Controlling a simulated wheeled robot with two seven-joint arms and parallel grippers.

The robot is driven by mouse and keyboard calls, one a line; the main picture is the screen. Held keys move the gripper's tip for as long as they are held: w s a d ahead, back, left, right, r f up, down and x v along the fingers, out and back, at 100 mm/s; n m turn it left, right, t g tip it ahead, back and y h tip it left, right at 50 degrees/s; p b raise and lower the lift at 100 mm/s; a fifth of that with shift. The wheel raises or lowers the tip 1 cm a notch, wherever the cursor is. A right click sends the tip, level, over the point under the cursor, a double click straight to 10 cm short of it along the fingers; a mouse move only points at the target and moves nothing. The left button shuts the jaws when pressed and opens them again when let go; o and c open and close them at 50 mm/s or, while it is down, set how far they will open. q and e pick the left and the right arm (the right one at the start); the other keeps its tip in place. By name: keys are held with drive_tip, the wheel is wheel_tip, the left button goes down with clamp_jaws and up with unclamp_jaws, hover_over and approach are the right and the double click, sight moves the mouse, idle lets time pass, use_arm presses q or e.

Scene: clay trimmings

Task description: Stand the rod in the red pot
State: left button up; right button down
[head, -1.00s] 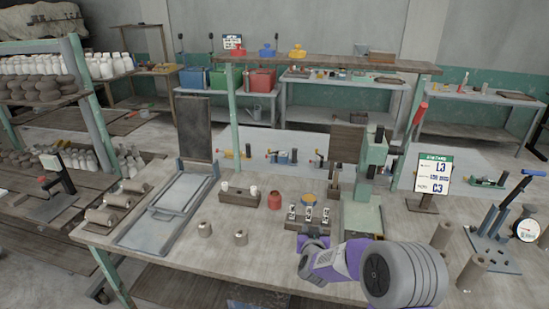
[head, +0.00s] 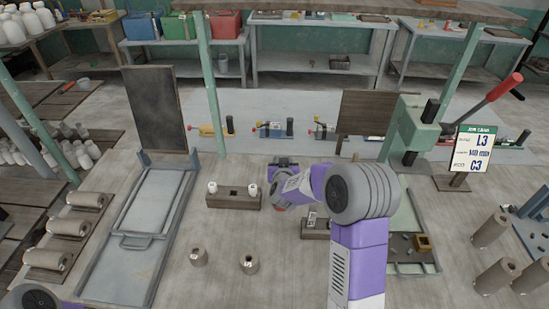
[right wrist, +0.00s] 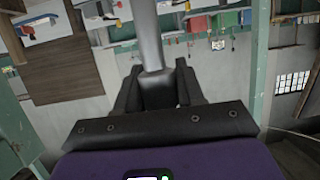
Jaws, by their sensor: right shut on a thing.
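The red pot (head: 281,210) is mostly hidden behind my right arm in the head view; only a small red patch shows. My right gripper (head: 283,162) is over the bench, behind the wooden block. In the right wrist view, my right gripper (right wrist: 158,78) is shut on a smooth grey rod (right wrist: 149,35). The rod runs from between the dark fingers to the top picture edge, where its far end is cut off. The rod cannot be made out in the head view. My left gripper is out of view; only a bit of that arm shows at the bottom left.
A wooden block (head: 222,203) with two white pieces stands left of my right arm. A grey framed tray (head: 127,270) lies left. A green press (head: 410,135) and job card (head: 473,150) stand right.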

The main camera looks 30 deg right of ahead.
drive_tip(key=shift+s, duration=0.1)
drive_tip(key=shift+f, duration=0.45)
drive_tip(key=shift+f+b, duration=0.45)
drive_tip(key=shift+b, duration=0.2)
wheel_tip(320, 180, down, 10)
drive_tip(key=b, duration=0.8)
drive_tip(key=shift+r, duration=0.1)
drive_tip(key=shift+a, duration=0.1)
drive_tip(key=shift+s+f, duration=0.1)
drive_tip(key=shift+f, duration=0.3)
drive_tip(key=c, duration=0.6)
unclamp_jaws()
drive_tip(key=shift+r, duration=0.1)
